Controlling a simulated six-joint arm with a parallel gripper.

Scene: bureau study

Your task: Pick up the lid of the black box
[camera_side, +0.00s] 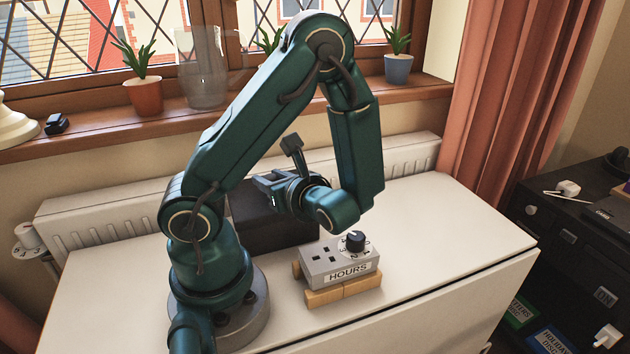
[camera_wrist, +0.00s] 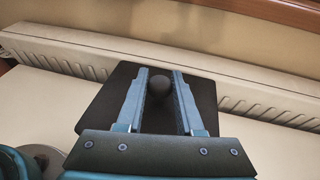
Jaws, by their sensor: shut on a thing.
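The black box (camera_side: 272,232) stands on the white table behind my arm, and my arm partly hides it. Its dark lid (camera_wrist: 205,95) shows in the wrist view as a flat plate with a round black knob (camera_wrist: 158,86) near its middle. My gripper (camera_wrist: 160,80) is over the lid, its two blue fingers on either side of the knob, shut on it. In the side view my gripper (camera_side: 265,182) is low over the box. I cannot tell whether the lid is clear of the box.
A grey timer box marked HOURS (camera_side: 340,265) sits on wooden blocks (camera_side: 342,291) in front of the black box. A white radiator (camera_side: 110,215) runs along the wall behind. The right part of the white table (camera_side: 450,220) is clear.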

